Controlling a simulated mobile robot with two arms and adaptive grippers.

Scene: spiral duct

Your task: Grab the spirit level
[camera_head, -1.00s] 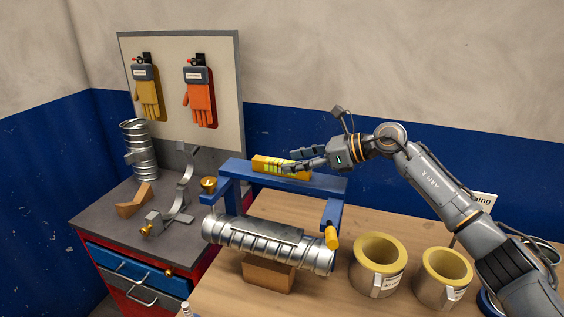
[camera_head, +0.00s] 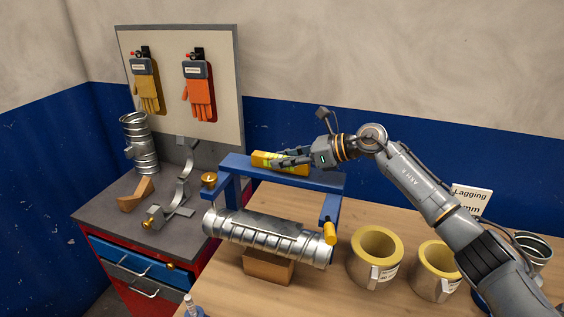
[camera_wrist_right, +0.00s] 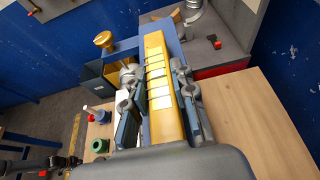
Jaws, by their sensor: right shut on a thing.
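The yellow spirit level (camera_head: 264,160) lies along the top beam of a blue frame (camera_head: 240,164) that spans a silver spiral duct. My right gripper (camera_head: 283,160) reaches it from the right and is shut on it. In the right wrist view the level (camera_wrist_right: 157,75) runs between the two fingers of the gripper (camera_wrist_right: 160,98), with pale vial windows along its face. I cannot tell whether the level still touches the beam. My left gripper is not in the head view.
The spiral duct (camera_head: 265,240) rests on a wooden block (camera_head: 268,266) under the frame. Two yellow-lined metal cups (camera_head: 377,256) stand to the right on the wooden table. A grey cabinet top (camera_head: 120,208) at left holds metal brackets. Gloves hang on a back board (camera_head: 220,75).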

